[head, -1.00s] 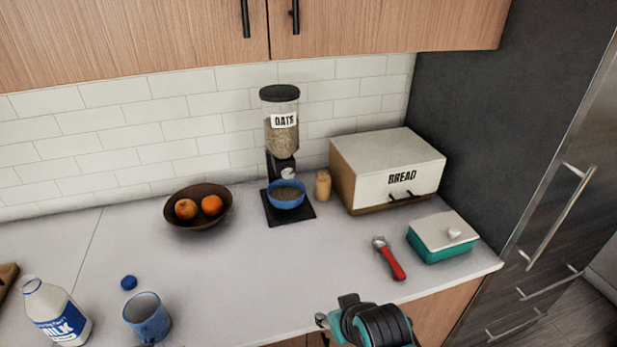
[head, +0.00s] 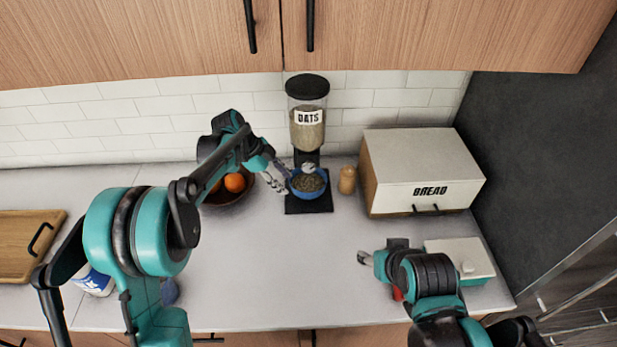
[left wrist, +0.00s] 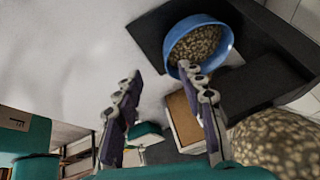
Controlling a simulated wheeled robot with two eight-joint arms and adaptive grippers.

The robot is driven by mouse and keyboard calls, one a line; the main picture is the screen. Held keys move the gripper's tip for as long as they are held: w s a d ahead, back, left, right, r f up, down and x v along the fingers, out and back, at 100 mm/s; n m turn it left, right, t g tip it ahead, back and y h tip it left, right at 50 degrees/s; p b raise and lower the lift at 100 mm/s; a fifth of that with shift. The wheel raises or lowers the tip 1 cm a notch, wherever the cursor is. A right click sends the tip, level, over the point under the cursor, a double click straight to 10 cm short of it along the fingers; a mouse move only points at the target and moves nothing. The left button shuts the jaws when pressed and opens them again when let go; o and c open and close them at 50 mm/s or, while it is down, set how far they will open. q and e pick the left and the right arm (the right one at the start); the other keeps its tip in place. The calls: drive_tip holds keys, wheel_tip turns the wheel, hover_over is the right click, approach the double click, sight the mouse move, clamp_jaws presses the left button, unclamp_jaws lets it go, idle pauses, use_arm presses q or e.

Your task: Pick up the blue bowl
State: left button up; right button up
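The blue bowl (head: 309,193) with oats in it sits upright on the black base (head: 308,205) of the oats dispenser, under its spout. In the left wrist view the bowl (left wrist: 228,42) is at the upper right. My left gripper (head: 277,180) is just left of the bowl in the head view. In the left wrist view my left gripper (left wrist: 160,72) is open and empty, with one fingertip overlapping the bowl's rim; I cannot tell if they touch. My right gripper (head: 364,258) is over the counter's right front, far from the bowl; its opening is unclear.
The oats dispenser (head: 307,125) stands right behind the bowl. A wooden shaker (head: 347,180) and bread box (head: 420,170) are to the right. A fruit bowl (head: 235,195) is partly hidden behind my left arm. The middle counter is clear.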

sight(298, 190)
use_arm(q)
drive_tip(key=w+f+m, duration=0.1)
drive_tip(key=w+d+f+m+p, duration=0.1)
drive_tip(key=shift+w+d+f+m+g+h, duration=0.1)
drive_tip(key=shift+d+f+m+g+h, duration=0.05)
drive_tip(key=shift+d+m+g+h, duration=0.2)
drive_tip(key=x, duration=0.2)
drive_tip(key=shift+d+f+b, duration=0.15)
drive_tip(key=shift+f+b, duration=0.2)
drive_tip(key=b+x, duration=0.1)
drive_tip(key=x, duration=0.4)
drive_tip(key=shift+f, duration=0.1)
drive_tip(key=shift+c, duration=0.7)
clamp_jaws()
use_arm(e)
drive_tip(key=shift+s, duration=0.1)
